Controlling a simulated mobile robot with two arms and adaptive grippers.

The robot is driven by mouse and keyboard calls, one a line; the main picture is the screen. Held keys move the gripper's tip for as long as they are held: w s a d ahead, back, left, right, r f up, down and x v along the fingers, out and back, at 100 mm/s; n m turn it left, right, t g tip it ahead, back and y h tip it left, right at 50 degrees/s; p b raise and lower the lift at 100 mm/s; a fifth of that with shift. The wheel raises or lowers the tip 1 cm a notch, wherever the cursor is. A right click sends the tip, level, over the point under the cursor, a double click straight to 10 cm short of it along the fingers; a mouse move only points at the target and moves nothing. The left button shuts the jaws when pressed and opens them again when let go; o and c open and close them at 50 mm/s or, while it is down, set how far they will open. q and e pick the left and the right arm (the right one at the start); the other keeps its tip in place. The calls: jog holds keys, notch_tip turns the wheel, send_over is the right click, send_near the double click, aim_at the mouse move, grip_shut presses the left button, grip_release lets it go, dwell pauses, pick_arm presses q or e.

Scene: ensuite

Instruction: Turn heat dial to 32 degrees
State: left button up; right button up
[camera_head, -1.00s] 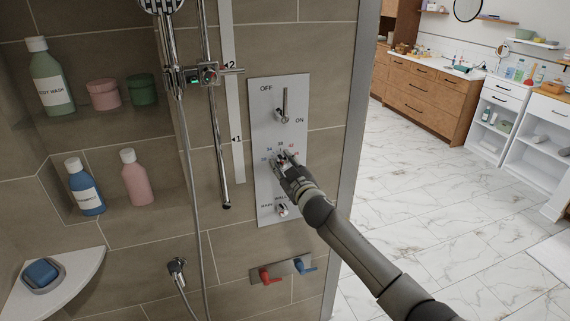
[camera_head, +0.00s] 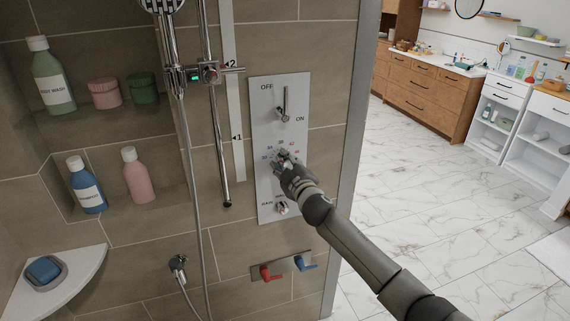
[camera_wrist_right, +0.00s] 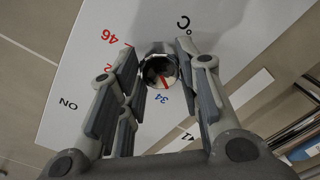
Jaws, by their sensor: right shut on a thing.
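The heat dial (camera_wrist_right: 158,68) is a small chrome knob on the grey control plate (camera_head: 265,105). Blue and red numbers ring it. In the right wrist view a red mark shows on its face, close to the blue 34, and the red 46 is further away. My right gripper (camera_head: 284,162) is at the dial. It also shows in the right wrist view (camera_wrist_right: 160,80), with a finger on each side of the knob, shut on it. In the head view the hand hides most of the dial. My left gripper is not in view.
An on/off lever (camera_head: 285,105) sits above the dial and a small selector knob (camera_head: 282,208) below it. Red and blue taps (camera_head: 303,264) are lower down. The shower rail (camera_head: 215,140) and hose stand to the left. Open floor lies right.

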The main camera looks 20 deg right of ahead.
jog(key=o, duration=1)
jog(key=s, duration=1.2)
jog(key=shift+d+r, duration=0.25)
jog(key=shift+d, duration=0.1)
jog(key=shift+f, duration=0.1)
